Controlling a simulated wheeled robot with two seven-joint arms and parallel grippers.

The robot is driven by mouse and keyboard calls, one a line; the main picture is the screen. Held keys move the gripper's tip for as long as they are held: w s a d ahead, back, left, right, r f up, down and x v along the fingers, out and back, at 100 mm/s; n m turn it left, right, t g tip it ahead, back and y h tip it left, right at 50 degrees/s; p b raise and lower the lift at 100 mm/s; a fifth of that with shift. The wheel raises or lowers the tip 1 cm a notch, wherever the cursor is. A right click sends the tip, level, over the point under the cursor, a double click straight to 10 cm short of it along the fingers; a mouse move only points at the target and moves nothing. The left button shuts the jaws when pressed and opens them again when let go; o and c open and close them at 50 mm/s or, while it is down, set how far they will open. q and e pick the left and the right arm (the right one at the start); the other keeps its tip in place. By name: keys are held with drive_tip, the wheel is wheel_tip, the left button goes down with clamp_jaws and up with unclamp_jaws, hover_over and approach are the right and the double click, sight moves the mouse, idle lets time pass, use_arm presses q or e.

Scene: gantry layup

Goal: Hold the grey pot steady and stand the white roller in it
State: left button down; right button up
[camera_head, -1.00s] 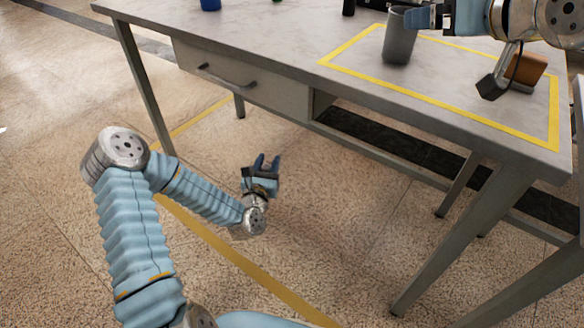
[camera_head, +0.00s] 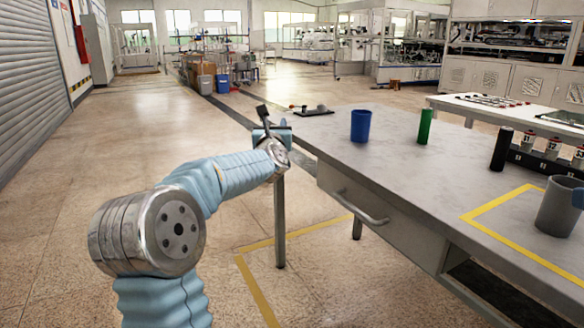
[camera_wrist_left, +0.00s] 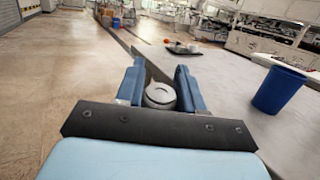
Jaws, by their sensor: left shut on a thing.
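The grey pot (camera_head: 557,208) stands upright on the table at the right edge of the head view, inside the yellow outline. A blue finger of my right gripper (camera_head: 578,198) shows against the pot's rim; the rest of that gripper is out of frame. My left gripper (camera_head: 270,122) is at the table's far left corner, well away from the pot. In the left wrist view its blue fingers (camera_wrist_left: 160,88) are on either side of a pale round piece (camera_wrist_left: 160,96), which looks like the end of the white roller, with a dark strip beside it.
A blue cup (camera_head: 361,126), a green cylinder (camera_head: 425,126) and a black cylinder (camera_head: 501,149) stand along the table (camera_head: 400,185). A dark tray (camera_head: 313,113) with small items lies at the far corner. The table middle is clear.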

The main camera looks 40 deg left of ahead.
sight(567, 193)
use_arm(q)
wheel_tip(567, 193, up, 6)
drive_tip(key=d+m+t+h, duration=0.1)
drive_tip(key=d+t, duration=0.1)
drive_tip(key=w+d+r+m+t+h, duration=0.2)
drive_tip(key=w+d+r+m+h, duration=0.1)
drive_tip(key=w+d+h, duration=0.4)
drive_tip(key=w+d+r+m+t+h, duration=0.1)
drive_tip(key=w+d+r+m+h, duration=0.25)
drive_tip(key=d, duration=0.65)
drive_tip(key=w+d+r+m+t+h, duration=0.2)
drive_tip(key=w+d+m+h, duration=0.25)
drive_tip(key=d+h, duration=0.3)
use_arm(e)
drive_tip(key=x, duration=1.2)
drive_tip(key=shift+f, duration=0.1)
use_arm(q)
drive_tip(key=s+d+r+m+g+h, duration=0.2)
drive_tip(key=d+r+m+g+h, duration=0.1)
drive_tip(key=d, duration=0.8)
drive_tip(key=s+d+r+m+g+h, duration=0.3)
drive_tip(key=d+h, duration=0.3)
drive_tip(key=d, duration=0.6)
drive_tip(key=s+d+r+m+g+h, duration=0.2)
drive_tip(key=d+r+m+g+h, duration=0.1)
drive_tip(key=d, duration=0.8)
drive_tip(key=shift+s+d+r+g+h, duration=0.15)
drive_tip(key=shift+s+r+g+h, duration=0.3)
drive_tip(key=shift+g+h, duration=0.45)
drive_tip(key=shift+w, duration=0.1)
